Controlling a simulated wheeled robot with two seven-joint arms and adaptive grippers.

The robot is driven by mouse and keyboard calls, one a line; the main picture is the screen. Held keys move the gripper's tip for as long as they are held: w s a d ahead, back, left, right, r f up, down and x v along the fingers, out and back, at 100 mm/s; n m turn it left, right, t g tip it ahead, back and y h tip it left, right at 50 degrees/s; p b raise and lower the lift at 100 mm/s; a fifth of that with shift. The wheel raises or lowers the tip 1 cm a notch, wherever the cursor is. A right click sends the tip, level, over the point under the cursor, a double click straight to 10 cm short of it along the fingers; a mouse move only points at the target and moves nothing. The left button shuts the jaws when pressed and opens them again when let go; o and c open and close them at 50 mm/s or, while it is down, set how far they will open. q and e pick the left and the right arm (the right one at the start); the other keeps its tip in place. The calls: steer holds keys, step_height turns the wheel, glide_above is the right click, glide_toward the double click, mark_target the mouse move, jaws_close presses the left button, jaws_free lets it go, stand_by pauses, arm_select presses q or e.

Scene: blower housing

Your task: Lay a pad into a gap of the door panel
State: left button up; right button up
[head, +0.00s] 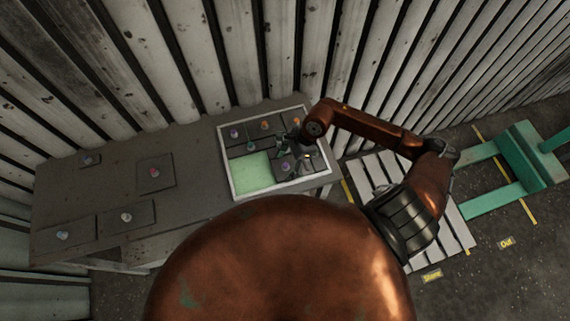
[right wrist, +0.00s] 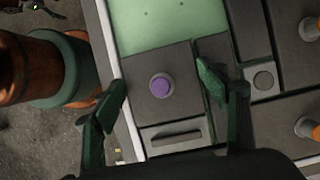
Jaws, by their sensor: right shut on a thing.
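The door panel (head: 225,160) is a white-framed tray on the grey bench, with several dark knobbed pads in it. A pale green bare gap (head: 250,173) lies at its front left; the gap also shows at the top of the right wrist view (right wrist: 165,22). My right gripper (head: 291,158) is over the panel's front right. In the right wrist view its green fingers (right wrist: 162,78) are shut on opposite sides of a dark square pad (right wrist: 138,88) with a purple knob. This pad lies beside the gap; I cannot tell whether it is raised. My left gripper is out of view.
Several loose knobbed pads lie on the bench (head: 190,145) left of the panel, one with a red knob (head: 155,174). Orange-knobbed pads (right wrist: 302,108) sit close by in the panel. A slatted pallet (head: 385,172) and a green frame (head: 495,200) stand right of the bench.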

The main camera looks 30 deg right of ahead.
steer(key=shift+f+b, duration=0.25)
steer(key=shift+b, duration=0.25)
stand_by(0.5)
steer(key=o, duration=1.2)
steer(key=shift+o, duration=0.9)
steer(key=shift+o, duration=1)
steer(key=shift+r+p, duration=1.65)
steer(key=shift+r, duration=1.9)
